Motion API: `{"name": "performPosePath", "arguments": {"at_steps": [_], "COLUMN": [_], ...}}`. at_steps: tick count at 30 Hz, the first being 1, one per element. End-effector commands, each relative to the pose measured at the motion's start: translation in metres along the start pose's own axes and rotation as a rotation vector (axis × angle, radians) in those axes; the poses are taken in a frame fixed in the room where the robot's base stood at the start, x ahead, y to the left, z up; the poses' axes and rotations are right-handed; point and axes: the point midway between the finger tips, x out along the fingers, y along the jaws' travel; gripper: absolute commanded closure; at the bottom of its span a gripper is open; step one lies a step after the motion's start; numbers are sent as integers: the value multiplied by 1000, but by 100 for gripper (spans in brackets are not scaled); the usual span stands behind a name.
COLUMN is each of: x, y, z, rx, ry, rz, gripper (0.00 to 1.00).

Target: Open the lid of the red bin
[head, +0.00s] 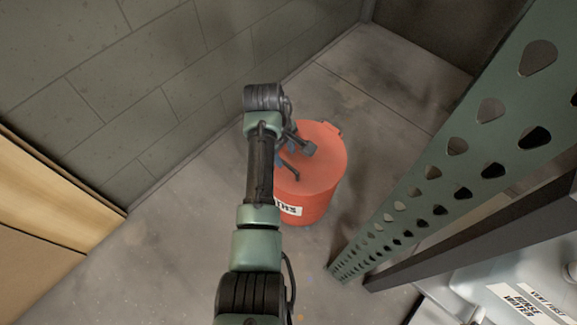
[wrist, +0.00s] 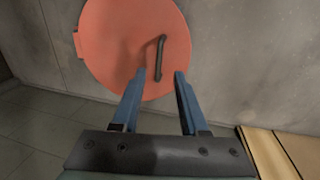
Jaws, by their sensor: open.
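The red bin (head: 309,209) stands on the floor beside the block wall. Its round red lid (head: 325,165) lies flat on top, closed, with a small tab at the far edge. The lid (wrist: 113,55) also fills the upper middle of the wrist view. A dark bar handle (wrist: 161,55) is fixed on the lid, off-centre. My gripper (wrist: 160,75) is open, with its blue fingertips either side of the handle's near end in the picture. I cannot tell whether they touch it. In the head view my wrist partly covers the lid.
A green perforated rack post (head: 440,165) rises close to the right of the bin. A dark rack beam and a labelled pale container (head: 510,295) are at the lower right. Wooden panels (head: 45,200) stand at the left. Bare floor lies around the bin.

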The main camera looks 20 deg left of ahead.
Motion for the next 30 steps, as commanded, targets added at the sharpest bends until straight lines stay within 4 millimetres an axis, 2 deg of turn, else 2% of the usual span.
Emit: {"name": "performPosePath", "arguments": {"at_steps": [1, 3, 9, 15, 23, 24, 30], "x": [18, 32, 61, 72, 72, 72, 72], "y": [-1, -1, 0, 1, 1, 1, 1], "z": [0, 0, 0, 0, 0, 0, 0], "rx": [0, 0, 1, 1, 1, 1, 1], "ry": [0, 0, 0, 1, 1, 1, 1], "rz": [-1, 0, 1, 2, 2, 2, 2], "gripper": [56, 56, 56, 56, 56, 58, 94]}}
